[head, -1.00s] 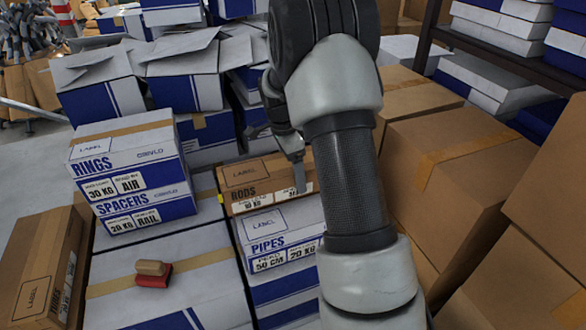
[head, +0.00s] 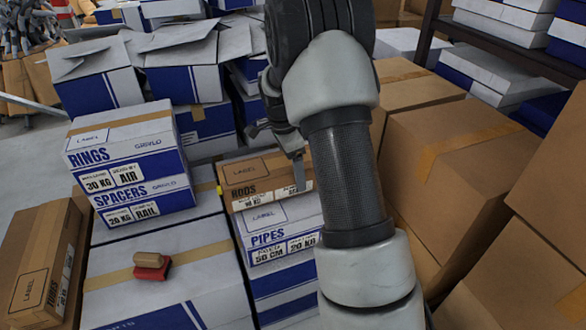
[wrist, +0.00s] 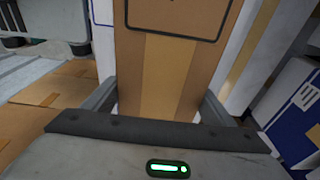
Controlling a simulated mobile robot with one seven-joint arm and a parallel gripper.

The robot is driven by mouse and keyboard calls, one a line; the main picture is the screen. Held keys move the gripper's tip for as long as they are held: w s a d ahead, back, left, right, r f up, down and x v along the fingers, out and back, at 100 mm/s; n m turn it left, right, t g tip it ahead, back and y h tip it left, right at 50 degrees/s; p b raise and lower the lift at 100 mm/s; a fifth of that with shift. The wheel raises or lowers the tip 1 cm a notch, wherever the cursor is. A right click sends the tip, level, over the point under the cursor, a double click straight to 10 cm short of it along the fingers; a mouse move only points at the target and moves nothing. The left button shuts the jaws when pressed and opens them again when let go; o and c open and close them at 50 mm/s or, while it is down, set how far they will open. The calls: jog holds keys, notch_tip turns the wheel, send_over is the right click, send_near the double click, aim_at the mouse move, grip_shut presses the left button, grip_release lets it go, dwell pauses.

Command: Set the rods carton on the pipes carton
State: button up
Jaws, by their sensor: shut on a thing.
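The rods carton (head: 253,177) is a small brown box with a black label outline on top. My gripper (head: 277,152) is shut on it, one finger showing against its front right side. The wrist view shows the rods carton (wrist: 170,70) between both fingers, with a tan tape strip along it. The pipes carton (head: 283,238) is white and blue and sits below and in front of the rods carton in the head view. The rods carton covers the rear part of its top. I cannot tell whether the two touch. My forearm hides the right side of the pipes carton.
The rings carton (head: 124,147) on the spacers carton (head: 146,201) stands close at left. A red and tan object (head: 151,267) lies on a white carton (head: 205,270) in front. Open cartons (head: 98,88) stand behind; large brown cartons (head: 446,170) crowd the right.

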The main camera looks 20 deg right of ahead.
jog(key=shift+f, duration=0.25)
jog(key=o, duration=1.8)
jog(key=shift+o, duration=0.6)
jog(key=shift+f, duration=0.15)
